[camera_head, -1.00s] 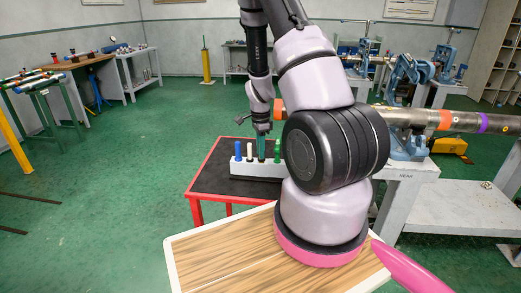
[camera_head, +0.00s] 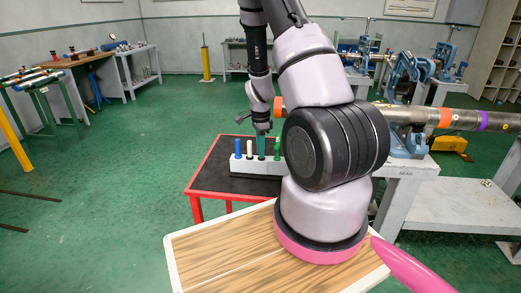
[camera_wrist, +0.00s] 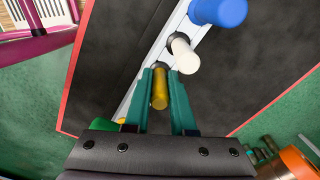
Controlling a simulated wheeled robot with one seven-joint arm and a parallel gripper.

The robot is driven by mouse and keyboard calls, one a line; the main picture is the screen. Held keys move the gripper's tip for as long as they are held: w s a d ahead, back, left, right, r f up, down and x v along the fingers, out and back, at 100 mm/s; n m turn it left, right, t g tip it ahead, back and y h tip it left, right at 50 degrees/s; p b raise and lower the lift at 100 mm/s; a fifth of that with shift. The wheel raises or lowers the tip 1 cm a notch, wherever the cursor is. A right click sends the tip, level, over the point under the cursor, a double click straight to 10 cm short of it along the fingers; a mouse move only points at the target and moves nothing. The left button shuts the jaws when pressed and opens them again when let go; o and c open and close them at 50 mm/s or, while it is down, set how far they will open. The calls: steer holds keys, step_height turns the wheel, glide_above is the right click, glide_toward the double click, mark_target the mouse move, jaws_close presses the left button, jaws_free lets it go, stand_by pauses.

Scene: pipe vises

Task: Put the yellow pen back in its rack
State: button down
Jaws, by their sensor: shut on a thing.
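The yellow pen (camera_wrist: 160,89) stands between the two teal fingers of my gripper (camera_wrist: 163,100) in the wrist view. The fingers are shut on it. Its far end meets a dark ring at the white rack (camera_wrist: 137,83), in line with the other pens; how deep it sits I cannot tell. In the head view my gripper (camera_head: 262,146) points straight down at the rack (camera_head: 256,167), between the white and green pens. The yellow pen is hidden there by the fingers.
A blue pen (camera_head: 238,149) and a white pen (camera_head: 250,149) stand left of my gripper, a green pen (camera_head: 277,147) to the right. The rack stands on a black-topped red table (camera_head: 212,178). A large pipe (camera_head: 445,119) in a blue vise is at the right.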

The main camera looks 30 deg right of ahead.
steer(key=shift+f, duration=0.1)
steer(key=c, duration=0.7)
jaws_free()
step_height(320, 180, up, 11)
steer(key=shift+f, duration=0.1)
